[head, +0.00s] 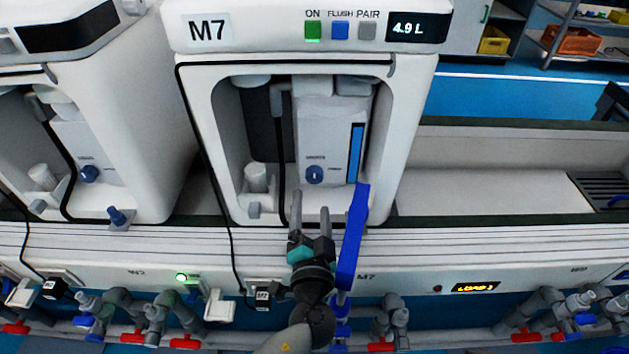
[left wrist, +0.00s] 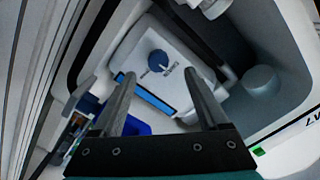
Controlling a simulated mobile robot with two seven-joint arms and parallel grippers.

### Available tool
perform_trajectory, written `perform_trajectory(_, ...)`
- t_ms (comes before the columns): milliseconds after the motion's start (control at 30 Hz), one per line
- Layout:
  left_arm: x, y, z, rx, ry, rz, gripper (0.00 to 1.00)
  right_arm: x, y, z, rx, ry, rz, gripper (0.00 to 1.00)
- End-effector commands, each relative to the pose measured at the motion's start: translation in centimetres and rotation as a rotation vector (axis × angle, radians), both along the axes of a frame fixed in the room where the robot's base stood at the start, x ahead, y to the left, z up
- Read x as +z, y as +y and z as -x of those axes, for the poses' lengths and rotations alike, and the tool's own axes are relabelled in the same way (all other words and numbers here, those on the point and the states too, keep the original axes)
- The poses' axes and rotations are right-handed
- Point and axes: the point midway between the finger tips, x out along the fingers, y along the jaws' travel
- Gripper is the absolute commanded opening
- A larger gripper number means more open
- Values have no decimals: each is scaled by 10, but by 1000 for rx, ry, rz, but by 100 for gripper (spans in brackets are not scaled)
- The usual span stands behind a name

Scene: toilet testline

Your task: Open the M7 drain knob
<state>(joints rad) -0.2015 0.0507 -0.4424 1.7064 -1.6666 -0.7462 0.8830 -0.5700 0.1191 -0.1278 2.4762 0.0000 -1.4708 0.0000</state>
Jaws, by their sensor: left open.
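The M7 unit (head: 207,30) is a white housing with an open bay, also in the left wrist view. Inside it is a blue round dial (head: 315,174), which shows in the left wrist view (left wrist: 158,62) too. A long blue bar (head: 352,237) stands right of my left gripper, over the bay's lower right corner, hiding that corner. A small blue part (left wrist: 86,104) shows left of the fingers in the left wrist view; I cannot tell whether it is the drain knob. My left gripper (head: 310,211) is open and empty in front of the bay's lower edge. My right gripper is not in view.
A neighbouring unit at left has a blue dial (head: 89,174) and a blue knob (head: 117,214) at its lower front. A white cup (head: 256,178) stands in the M7 bay. Pipes with red valves (head: 186,342) run below the bench.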

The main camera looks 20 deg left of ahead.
Motion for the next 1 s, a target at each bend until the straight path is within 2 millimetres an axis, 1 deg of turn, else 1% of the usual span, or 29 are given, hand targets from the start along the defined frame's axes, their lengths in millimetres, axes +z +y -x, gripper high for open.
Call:
perform_trajectory(33,0,-4,-3,-13,-6,-8,77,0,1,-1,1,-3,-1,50)
perform_trajectory(133,1,-4,-11,-22,-13,-15,77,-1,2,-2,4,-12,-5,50)
perform_trajectory(400,1,8,-50,-19,-11,-15,77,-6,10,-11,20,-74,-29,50)
perform_trajectory(600,1,14,-69,-19,-10,-14,77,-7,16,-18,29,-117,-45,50)
perform_trajectory(733,1,15,-74,-18,-9,-13,77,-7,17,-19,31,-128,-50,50)
perform_trajectory(967,1,15,-74,-18,-9,-14,77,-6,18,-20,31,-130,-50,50)
perform_trajectory(1000,1,15,-74,-18,-9,-14,74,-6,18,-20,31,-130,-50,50)
